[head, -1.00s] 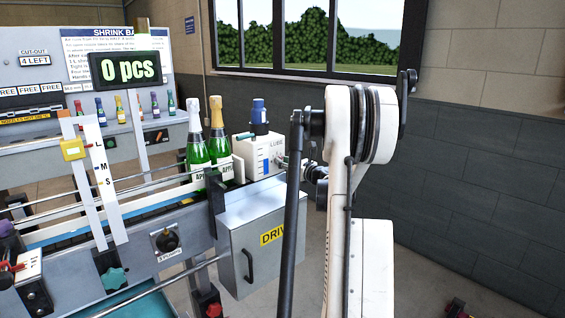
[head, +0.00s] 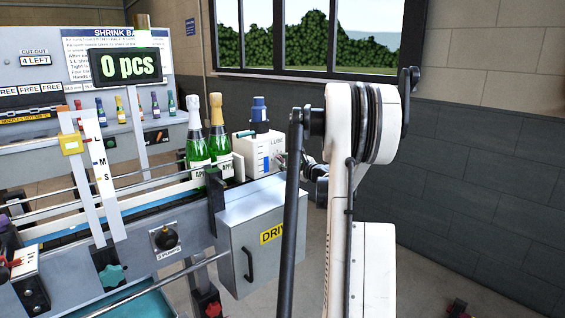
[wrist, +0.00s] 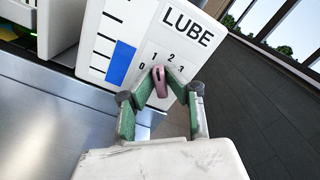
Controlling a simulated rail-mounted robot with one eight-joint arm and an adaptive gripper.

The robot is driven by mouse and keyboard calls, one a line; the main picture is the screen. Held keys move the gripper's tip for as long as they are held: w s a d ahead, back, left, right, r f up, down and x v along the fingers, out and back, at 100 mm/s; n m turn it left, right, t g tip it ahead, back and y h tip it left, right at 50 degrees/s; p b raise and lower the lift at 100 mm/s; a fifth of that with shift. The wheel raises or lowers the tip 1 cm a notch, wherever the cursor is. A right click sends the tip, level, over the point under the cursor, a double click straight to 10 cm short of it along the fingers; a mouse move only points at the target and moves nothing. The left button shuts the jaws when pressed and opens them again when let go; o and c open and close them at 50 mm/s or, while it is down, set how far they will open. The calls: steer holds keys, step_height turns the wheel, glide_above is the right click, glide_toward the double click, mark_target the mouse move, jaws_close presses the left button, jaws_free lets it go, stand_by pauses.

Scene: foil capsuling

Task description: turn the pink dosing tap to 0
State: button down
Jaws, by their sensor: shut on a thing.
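The pink dosing tap (wrist: 160,82) is on the front of the white LUBE box (wrist: 143,27), below printed marks 0, 1, 2 and 3. Its upper tip points up and slightly left, close to the 1. My gripper (wrist: 160,77) has its green-padded fingers drawn in on both sides of the tap, shut on it. In the head view, the LUBE box (head: 258,158) stands at the end of the conveyor with my gripper (head: 280,160) at its right front. The tap is too small to read there.
Two green bottles (head: 197,147) stand just left of the LUBE box. A grey DRIVE cabinet (head: 245,235) is below it. A blue level bar (wrist: 120,63) is left of the dial. A dark wall (head: 460,190) and open floor are to the right.

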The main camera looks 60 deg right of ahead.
steer(key=n+b, duration=0.1)
steer(key=n, duration=0.4)
steer(key=shift+w+a+f, duration=0.1)
steer(key=n, duration=0.5)
steer(key=shift+n, duration=0.3)
stand_by(0.3)
steer(key=c, duration=1.8)
jaws_free()
steer(key=shift+f, duration=0.15)
steer(key=shift+o, duration=0.2)
steer(key=v, duration=1.2)
steer(key=shift+a, duration=0.1)
